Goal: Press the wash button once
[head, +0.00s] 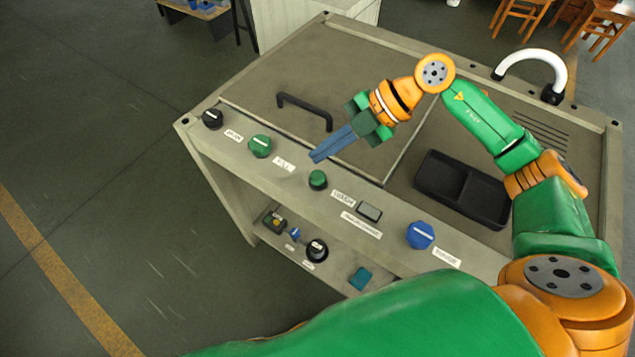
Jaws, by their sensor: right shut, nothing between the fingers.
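The wash button is a small round green button (318,180) on the front ledge of the grey machine (205,155). A white label that seems to read "WASH" (343,198) sits to its right. My right gripper (316,157) is shut and empty, its blue fingers together and pointing down-left. In the picture its tips are just above the green button, with a small gap between them; how high they are over the ledge is hard to tell. My left gripper is not in view.
Along the ledge are a black knob (212,118), a larger green knob (260,145), a grey rectangular switch (369,211) and a blue knob (420,235). Behind are a lid with a black handle (305,110) and a black tray (462,188). A lower shelf holds small items, including a black knob (316,250).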

